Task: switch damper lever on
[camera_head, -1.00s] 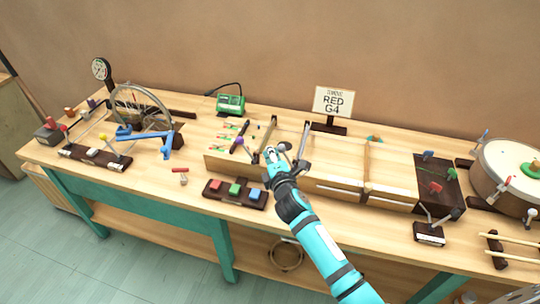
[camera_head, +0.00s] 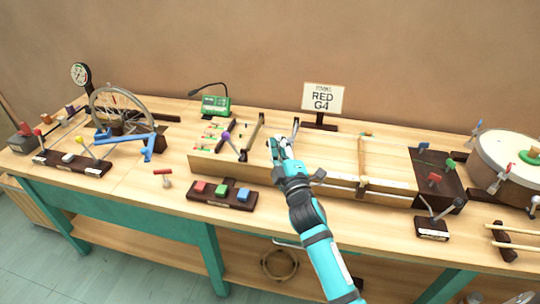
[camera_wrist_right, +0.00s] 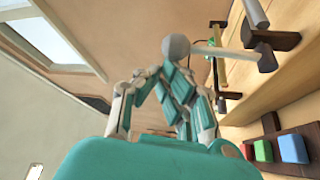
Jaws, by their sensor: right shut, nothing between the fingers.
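My right gripper (camera_head: 277,148) is shut and empty above the long wooden box frame (camera_head: 335,181) in the middle of the bench. In the right wrist view the closed fingers (camera_wrist_right: 160,82) point at a lever with a round grey knob (camera_wrist_right: 176,47). Its pale rod runs right to a dark mount. The knob appears just beyond the fingertips; whether they touch is unclear. In the head view my gripper largely hides this lever. No readable label confirms it as the damper lever. My left gripper is out of view.
A purple-knobbed lever (camera_head: 226,136) stands left of my gripper. A dark block with red, green and blue buttons (camera_head: 222,203) lies in front. A sign reading RED G4 (camera_head: 323,98) stands behind.

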